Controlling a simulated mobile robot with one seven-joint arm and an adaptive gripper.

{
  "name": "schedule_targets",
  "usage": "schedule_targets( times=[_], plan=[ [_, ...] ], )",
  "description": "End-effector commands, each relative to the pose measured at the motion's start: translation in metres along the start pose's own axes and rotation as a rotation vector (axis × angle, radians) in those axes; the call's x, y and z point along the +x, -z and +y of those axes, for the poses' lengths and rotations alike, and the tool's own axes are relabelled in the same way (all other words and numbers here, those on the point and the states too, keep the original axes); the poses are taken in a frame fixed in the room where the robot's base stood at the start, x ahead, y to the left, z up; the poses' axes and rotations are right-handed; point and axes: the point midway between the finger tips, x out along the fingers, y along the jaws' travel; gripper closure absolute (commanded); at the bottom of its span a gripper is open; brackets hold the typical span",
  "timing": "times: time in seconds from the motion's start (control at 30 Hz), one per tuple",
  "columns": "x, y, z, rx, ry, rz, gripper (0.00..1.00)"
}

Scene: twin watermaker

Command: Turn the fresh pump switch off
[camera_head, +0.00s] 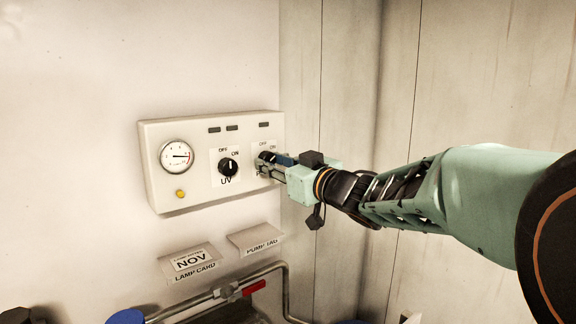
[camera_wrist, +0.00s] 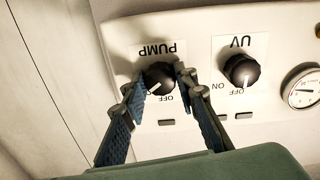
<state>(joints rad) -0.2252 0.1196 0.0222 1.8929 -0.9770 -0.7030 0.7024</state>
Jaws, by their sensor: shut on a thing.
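The pump switch is a round black knob (camera_wrist: 159,76) on a white plate marked PUMP, upside down in the wrist view. My gripper (camera_wrist: 162,82) is shut on this knob, one finger on each side. The knob's white pointer line slants to the lower left in the wrist view, to the left of the OFF mark. The left finger covers the place beside OFF, so the ON mark is hidden there.
The white control panel (camera_head: 155,199) also bears a UV knob (camera_head: 228,167), a gauge (camera_head: 177,156) and a yellow button (camera_head: 180,193). Below are two cards, a metal pipe (camera_head: 287,290) and a red handle (camera_head: 254,288). A panelled wall (camera_head: 345,75) stands close right.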

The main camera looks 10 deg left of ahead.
Motion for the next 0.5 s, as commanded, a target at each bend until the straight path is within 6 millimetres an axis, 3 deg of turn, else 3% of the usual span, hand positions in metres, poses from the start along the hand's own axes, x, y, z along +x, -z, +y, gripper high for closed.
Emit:
schedule_targets(
  times=[0.5],
  plan=[
    [-0.0001,-0.0026,0.0009,-0.448,-0.002,0.016,0.98]
  ],
)
